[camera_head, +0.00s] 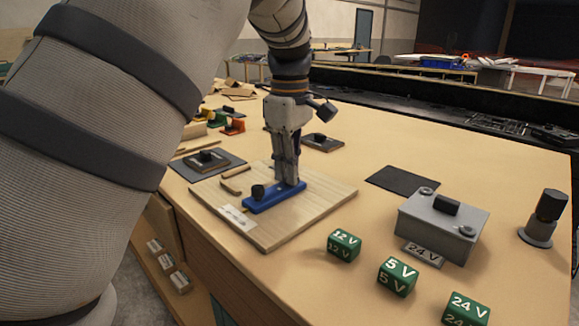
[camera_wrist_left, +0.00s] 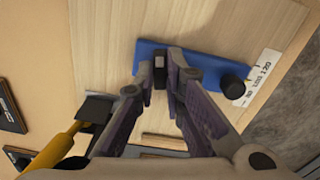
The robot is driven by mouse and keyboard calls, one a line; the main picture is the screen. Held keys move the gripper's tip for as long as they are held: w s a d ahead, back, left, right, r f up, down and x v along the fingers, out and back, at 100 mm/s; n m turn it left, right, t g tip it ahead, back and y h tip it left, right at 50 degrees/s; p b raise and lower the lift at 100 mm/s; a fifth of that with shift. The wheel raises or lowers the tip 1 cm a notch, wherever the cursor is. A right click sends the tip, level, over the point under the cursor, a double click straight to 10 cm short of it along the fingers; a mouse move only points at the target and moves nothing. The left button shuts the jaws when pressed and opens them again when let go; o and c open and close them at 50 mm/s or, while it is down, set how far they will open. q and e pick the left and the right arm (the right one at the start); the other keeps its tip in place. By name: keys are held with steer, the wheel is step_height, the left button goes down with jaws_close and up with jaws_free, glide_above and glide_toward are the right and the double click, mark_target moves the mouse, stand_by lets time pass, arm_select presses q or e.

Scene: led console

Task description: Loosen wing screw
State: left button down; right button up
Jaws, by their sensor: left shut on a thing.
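A blue bar (camera_head: 262,202) with a black round knob (camera_head: 258,192) at its near end lies on a light wooden board (camera_head: 330,193). In the left wrist view the bar (camera_wrist_left: 205,62) runs across the top, with the knob (camera_wrist_left: 233,86) at its right. My left gripper (camera_head: 288,180) points down onto the far end of the bar. In the wrist view its fingertips (camera_wrist_left: 160,76) are closed around a small dark piece with a light top, seemingly the wing screw (camera_wrist_left: 159,63). The fingers hide most of it. My right gripper is not in view.
A white scale label (camera_head: 236,215) lies by the knob end. Several green voltage cubes (camera_head: 344,245) stand near the front edge. A grey box (camera_head: 442,224) and a black-topped post (camera_head: 543,218) stand at right. A dark mat (camera_head: 402,180) lies on clear table.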

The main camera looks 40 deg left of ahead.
arm_select(q)
steer(key=n, duration=0.7)
steer(key=shift+s+f, duration=0.1)
steer(key=shift+f, duration=0.25)
steer(key=n, duration=0.4)
steer(key=shift+n, duration=2.1)
steer(key=c, duration=1.7)
jaws_free()
steer(key=shift+o, duration=0.2)
steer(key=shift+r, duration=0.1)
